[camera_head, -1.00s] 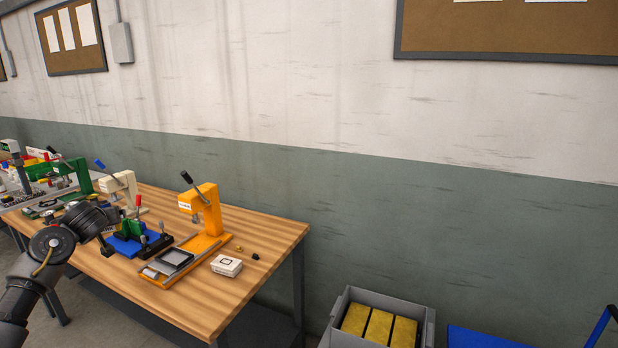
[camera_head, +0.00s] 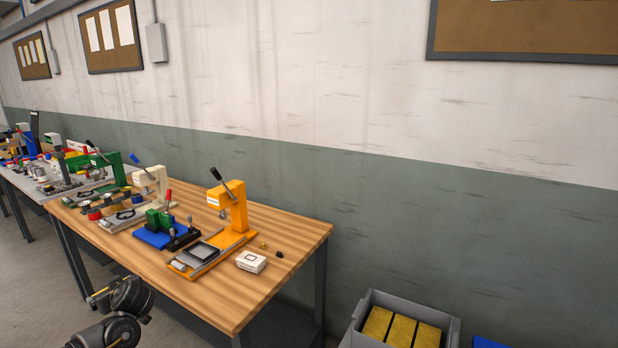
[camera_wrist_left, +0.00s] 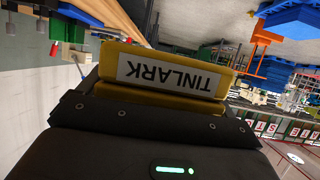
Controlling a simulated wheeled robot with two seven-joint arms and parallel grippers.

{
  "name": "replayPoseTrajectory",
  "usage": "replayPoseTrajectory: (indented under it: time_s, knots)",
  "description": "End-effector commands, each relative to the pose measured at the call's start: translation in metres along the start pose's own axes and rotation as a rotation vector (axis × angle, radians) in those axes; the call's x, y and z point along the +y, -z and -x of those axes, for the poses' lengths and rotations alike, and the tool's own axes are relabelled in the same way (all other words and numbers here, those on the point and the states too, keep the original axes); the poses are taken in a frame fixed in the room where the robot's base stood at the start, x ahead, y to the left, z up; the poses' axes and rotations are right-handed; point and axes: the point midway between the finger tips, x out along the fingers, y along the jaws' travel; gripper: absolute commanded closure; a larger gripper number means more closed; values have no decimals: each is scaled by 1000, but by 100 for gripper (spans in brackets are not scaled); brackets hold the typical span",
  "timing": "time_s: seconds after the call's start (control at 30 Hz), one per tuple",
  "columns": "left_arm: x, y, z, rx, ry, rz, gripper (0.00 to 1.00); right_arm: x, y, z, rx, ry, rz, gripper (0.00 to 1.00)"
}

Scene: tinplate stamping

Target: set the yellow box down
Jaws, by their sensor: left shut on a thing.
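The yellow box (camera_wrist_left: 170,72) with a white TINLARK label fills the upper middle of the left wrist view, its lettering upside down there. My left gripper (camera_wrist_left: 150,112) is shut on it, and its dark body hides the box's near side. In the head view only links of my left arm show at the bottom left. The gripper and the held box are outside that view. My right gripper is in neither view.
A wooden table (camera_head: 290,228) carries an orange press (camera_head: 232,215), a small white box (camera_head: 251,262), a blue-and-green fixture (camera_head: 162,228) and a cream press (camera_head: 152,180). Its front right corner is bare. A grey crate (camera_head: 452,336) at the bottom right holds several yellow boxes (camera_head: 402,328).

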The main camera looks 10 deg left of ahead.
Motion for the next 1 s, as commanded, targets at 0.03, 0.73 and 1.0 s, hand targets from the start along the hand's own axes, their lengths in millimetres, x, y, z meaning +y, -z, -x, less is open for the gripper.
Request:
replayPoseTrajectory:
  time_s: [0.03,0.73,1.0]
  knots:
    - [-3,-2,2,2,3,-2,36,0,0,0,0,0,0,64]
    - [149,25,200,1,-519,-206,36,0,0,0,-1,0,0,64]
    - [181,17,357,-5,-863,-345,36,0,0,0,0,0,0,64]
